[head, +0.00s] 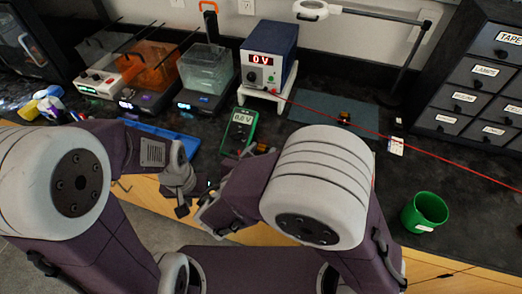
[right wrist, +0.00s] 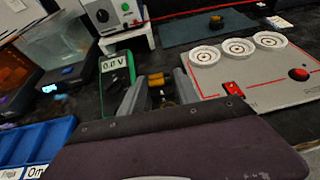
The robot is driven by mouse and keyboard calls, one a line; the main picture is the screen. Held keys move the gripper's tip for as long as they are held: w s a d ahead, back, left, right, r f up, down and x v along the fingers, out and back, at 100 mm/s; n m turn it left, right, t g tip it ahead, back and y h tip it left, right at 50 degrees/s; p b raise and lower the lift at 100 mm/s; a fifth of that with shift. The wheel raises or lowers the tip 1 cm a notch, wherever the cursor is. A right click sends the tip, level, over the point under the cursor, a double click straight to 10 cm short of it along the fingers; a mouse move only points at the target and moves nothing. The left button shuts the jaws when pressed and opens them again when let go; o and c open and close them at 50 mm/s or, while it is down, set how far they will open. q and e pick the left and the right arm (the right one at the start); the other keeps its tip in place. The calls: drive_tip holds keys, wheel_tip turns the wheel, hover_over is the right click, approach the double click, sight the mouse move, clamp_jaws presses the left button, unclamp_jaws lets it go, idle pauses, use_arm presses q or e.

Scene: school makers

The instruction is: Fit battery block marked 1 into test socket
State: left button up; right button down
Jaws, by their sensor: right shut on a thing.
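My right gripper (right wrist: 158,92) is shut on a small yellow-and-black block (right wrist: 156,82), probably a battery block. No mark on it is readable. The block shows as a small orange spot beside the green meter in the head view (head: 262,149). A light grey board (right wrist: 262,93) lies to the right of the right gripper in the right wrist view. It carries three round white cups (right wrist: 238,48), a red part (right wrist: 233,89) and a red button (right wrist: 299,74). I cannot tell which part is the test socket. My left gripper (head: 181,207) hangs near the table's front edge; its jaw opening is unclear.
The green meter (head: 239,131) stands just left of the held block. Behind is a power supply (head: 268,55) reading 0 V. A red lead (head: 400,140) crosses rightward. A blue tray (head: 165,138) is at left, a green cup (head: 425,210) at right.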

wheel_tip(320, 180, down, 4)
drive_tip(key=b, duration=0.3)
drive_tip(key=shift+s, duration=0.1)
drive_tip(key=shift+r+p, duration=0.1)
drive_tip(key=shift+p, duration=0.25)
idle(0.7)
drive_tip(key=shift+f+b, duration=0.5)
drive_tip(key=shift+f, duration=0.15)
drive_tip(key=c, duration=1.2)
unclamp_jaws()
drive_tip(key=shift+o, duration=0.2)
